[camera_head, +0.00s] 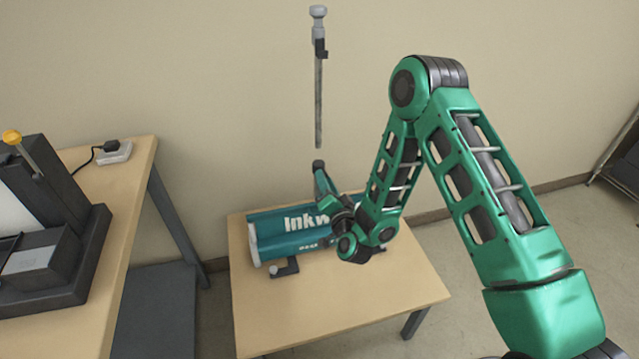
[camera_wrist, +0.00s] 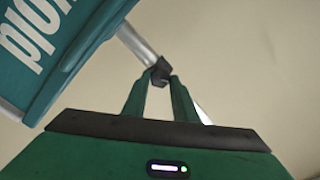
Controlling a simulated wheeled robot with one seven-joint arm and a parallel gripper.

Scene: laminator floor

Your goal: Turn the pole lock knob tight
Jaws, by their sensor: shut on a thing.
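A thin upright pole (camera_head: 318,105) stands above the low table, with a light grey cap on top and a dark clamp near its upper end. My gripper (camera_head: 319,168) is at the lower end of the pole, where a small dark knob shows at the fingertips. In the wrist view the silver pole (camera_wrist: 137,44) runs diagonally, and the dark lock knob (camera_wrist: 160,70) sits on it. There my gripper (camera_wrist: 160,82) has both fingertips closed on the knob. The fingers partly hide the knob, and its tightness cannot be told.
A teal printed banner unit (camera_head: 283,231) lies on the low wooden table (camera_head: 335,305) and also shows in the wrist view (camera_wrist: 55,45). A dark machine (camera_head: 45,225) stands on the left bench (camera_head: 125,185), near a power socket (camera_head: 113,152). The low table's front is clear.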

